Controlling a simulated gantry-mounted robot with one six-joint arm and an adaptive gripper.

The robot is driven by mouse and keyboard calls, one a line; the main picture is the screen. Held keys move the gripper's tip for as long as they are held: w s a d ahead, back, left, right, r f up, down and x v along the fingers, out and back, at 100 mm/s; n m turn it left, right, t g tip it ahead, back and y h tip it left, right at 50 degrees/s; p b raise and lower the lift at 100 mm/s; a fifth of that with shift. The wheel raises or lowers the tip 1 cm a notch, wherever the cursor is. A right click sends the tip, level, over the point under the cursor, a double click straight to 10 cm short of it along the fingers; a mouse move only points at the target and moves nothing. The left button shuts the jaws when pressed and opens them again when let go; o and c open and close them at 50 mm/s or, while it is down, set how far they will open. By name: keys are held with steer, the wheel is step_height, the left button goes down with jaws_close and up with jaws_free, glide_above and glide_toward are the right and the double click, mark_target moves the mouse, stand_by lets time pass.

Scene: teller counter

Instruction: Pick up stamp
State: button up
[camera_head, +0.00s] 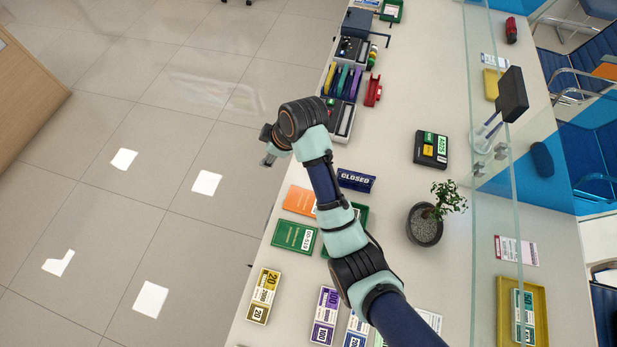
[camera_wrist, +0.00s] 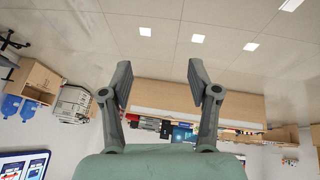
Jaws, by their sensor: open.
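My gripper (camera_head: 268,160) is at the left edge of the teller counter (camera_head: 395,95), in the air over the floor side. In the wrist view my gripper (camera_wrist: 160,82) has its two grey fingers spread wide with nothing between them. I cannot pick out a stamp for certain. Small dark and coloured items stand in a desk organizer (camera_head: 350,50) at the far end of the counter, too small to tell apart. The wrist view shows no stamp that I can make out.
A CLOSED sign (camera_head: 356,180), a green booklet (camera_head: 294,236), an orange booklet (camera_head: 299,200) and banknote bundles (camera_head: 263,296) lie near my arm. A glass screen (camera_head: 480,110) runs along the right.

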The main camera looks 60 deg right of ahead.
steer(key=s+d+f+n+g+y+b, duration=0.1)
steer(key=s+d+f+y+b, duration=0.1)
steer(key=s+d+f+b, duration=1.1)
steer(key=x, duration=1)
steer(key=shift+w+d+r, duration=0.1)
steer(key=shift+w+d, duration=0.15)
steer(key=shift+r+p, duration=0.1)
steer(key=shift+p, duration=0.2)
jaws_close()
step_height(320, 180, up, 20)
steer(key=p, duration=0.8)
